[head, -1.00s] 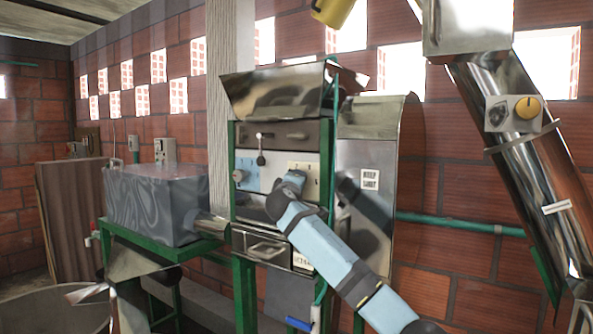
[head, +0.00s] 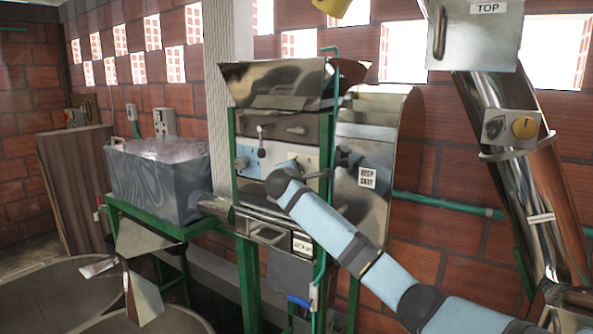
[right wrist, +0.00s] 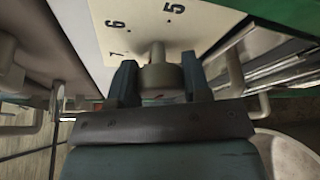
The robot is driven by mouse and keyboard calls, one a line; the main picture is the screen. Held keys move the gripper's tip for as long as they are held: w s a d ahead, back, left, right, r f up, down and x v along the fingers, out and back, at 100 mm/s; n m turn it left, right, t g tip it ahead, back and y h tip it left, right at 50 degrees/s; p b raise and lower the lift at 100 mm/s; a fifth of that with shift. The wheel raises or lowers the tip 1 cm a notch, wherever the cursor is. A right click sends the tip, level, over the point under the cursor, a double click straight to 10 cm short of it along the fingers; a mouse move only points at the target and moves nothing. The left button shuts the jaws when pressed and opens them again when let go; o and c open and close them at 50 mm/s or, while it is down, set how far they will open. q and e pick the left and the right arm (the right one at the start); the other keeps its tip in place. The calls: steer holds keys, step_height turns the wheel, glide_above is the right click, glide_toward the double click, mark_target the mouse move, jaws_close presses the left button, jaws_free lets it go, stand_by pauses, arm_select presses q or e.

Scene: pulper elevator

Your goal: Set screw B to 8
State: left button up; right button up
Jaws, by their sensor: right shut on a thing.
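The pulper (head: 283,130) has a front panel with a blue plate and knob (head: 241,163) on the left and a cream plate (head: 310,160) on the right. My right arm reaches in from the right and covers much of the cream plate. In the right wrist view, my right gripper (right wrist: 160,85) is shut on a round grey screw knob (right wrist: 160,74), one finger on each side. The knob stands out from the cream dial plate (right wrist: 150,28), where 5, 6 and 7 can be read. No letter B and no clear pointer shows. My left gripper is out of view.
A grey tank (head: 158,180) on a green stand is at the left, above round basins (head: 40,295). A steel elevator tube (head: 512,190) with a yellow knob (head: 524,127) stands at the right. A green pipe (head: 445,204) runs along the brick wall.

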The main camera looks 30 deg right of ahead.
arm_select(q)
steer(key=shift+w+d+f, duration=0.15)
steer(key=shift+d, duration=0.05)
arm_select(e)
steer(key=shift+n, duration=0.3)
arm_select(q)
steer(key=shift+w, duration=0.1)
arm_select(e)
steer(key=o, duration=0.9)
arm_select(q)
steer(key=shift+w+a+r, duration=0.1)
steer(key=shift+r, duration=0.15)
